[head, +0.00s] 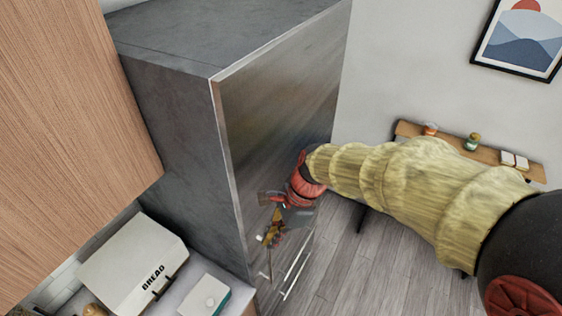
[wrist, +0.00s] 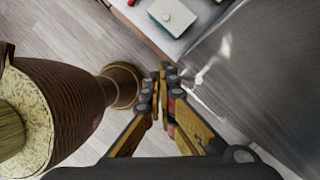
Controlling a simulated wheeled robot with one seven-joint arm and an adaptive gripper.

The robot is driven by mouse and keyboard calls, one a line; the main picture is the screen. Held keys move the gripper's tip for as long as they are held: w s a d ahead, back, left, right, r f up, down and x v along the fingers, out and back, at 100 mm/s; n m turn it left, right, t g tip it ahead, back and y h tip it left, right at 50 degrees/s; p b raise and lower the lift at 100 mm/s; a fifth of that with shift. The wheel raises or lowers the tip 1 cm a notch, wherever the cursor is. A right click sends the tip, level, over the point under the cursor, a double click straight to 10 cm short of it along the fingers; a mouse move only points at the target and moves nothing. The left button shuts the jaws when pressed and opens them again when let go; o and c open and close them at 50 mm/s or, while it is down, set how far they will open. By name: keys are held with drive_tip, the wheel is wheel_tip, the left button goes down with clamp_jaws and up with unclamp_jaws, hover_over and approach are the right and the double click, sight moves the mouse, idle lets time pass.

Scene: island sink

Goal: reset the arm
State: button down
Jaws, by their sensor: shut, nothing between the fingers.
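My arm reaches from the right edge of the head view toward the front of a tall metal fridge. My gripper (head: 270,240) is at its end, in front of the fridge's lower front near the handles. In the wrist view my gripper (wrist: 165,75) has its fingertips together, with nothing between them. The fridge front (head: 280,110) also shows at the right of the wrist view (wrist: 265,70). From these views I cannot tell whether the fingers touch the fridge.
A white bread box (head: 135,265) and a small white-topped box (head: 205,296) stand on the counter left of the fridge. A wooden cabinet (head: 70,120) hangs above. A narrow wooden shelf table (head: 490,152) stands by the back wall. Open wooden floor (head: 370,270) lies below my arm.

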drive_tip(key=s+d+f+n+t+h+b, duration=0.2)
drive_tip(key=s+d+f+n+b, duration=0.3)
drive_tip(key=d+b, duration=0.7)
drive_tip(key=s+d+f+n+t+h+b, duration=0.2)
drive_tip(key=s+d+f+n+t+b, duration=0.3)
drive_tip(key=b, duration=1.4)
drive_tip(key=shift+d+f+n, duration=2.1)
drive_tip(key=shift+d+f, duration=1.4)
drive_tip(key=shift+f, duration=0.1)
drive_tip(key=shift+s, duration=0.1)
